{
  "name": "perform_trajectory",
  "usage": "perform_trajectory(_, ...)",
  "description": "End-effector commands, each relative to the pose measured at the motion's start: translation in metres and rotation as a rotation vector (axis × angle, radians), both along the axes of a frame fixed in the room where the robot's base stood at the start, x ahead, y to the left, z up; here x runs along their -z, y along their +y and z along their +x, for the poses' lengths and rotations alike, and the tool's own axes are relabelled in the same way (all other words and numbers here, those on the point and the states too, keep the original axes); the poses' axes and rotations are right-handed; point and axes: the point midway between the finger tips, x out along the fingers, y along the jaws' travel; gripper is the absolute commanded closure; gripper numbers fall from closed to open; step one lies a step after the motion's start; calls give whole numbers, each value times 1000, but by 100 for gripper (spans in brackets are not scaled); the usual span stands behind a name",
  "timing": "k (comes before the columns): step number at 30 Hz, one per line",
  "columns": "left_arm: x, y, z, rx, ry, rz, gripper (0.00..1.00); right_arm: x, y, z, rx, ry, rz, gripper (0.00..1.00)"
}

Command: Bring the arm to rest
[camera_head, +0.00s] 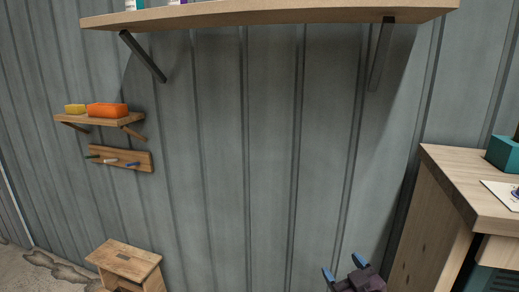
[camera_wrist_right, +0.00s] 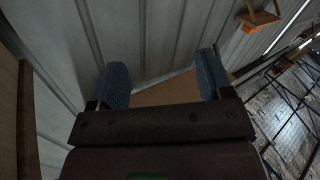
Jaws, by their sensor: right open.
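My right gripper (camera_head: 343,272) shows at the bottom of the head view, right of centre, in front of the grey corrugated wall. Its two blue fingertips stand apart. In the right wrist view the same gripper (camera_wrist_right: 160,82) is open, with nothing between its blue fingers. Beyond the fingers are the wall and a brown surface that I cannot identify. My left gripper is in neither view.
A wooden workbench (camera_head: 470,190) stands at the right, with a teal box (camera_head: 504,153) on it. A long shelf (camera_head: 270,13) crosses the top. A small shelf (camera_head: 72,119), a peg rack (camera_head: 135,160) and a wooden stool (camera_head: 125,260) are at the left. The middle wall is bare.

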Motion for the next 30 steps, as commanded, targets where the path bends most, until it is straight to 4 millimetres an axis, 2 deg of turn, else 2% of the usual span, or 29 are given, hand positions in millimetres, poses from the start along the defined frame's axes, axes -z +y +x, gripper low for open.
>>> perform_trajectory(1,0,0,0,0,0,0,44,23,-11,-15,31,47,18,27)
perform_trajectory(6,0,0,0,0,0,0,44,88,-43,-66,130,188,64,27)
perform_trajectory(8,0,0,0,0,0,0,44,111,-52,-87,164,239,77,27)
perform_trajectory(12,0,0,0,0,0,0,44,159,-70,-142,237,361,101,27)
perform_trajectory(15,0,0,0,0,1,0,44,187,-76,-179,271,436,113,27)
perform_trajectory(18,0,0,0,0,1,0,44,205,-79,-208,296,494,117,27)
perform_trajectory(21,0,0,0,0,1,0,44,216,-82,-227,309,529,115,27)
perform_trajectory(24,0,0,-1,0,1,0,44,220,-83,-236,315,544,114,27)
perform_trajectory(30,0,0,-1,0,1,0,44,220,-83,-236,315,545,114,27)
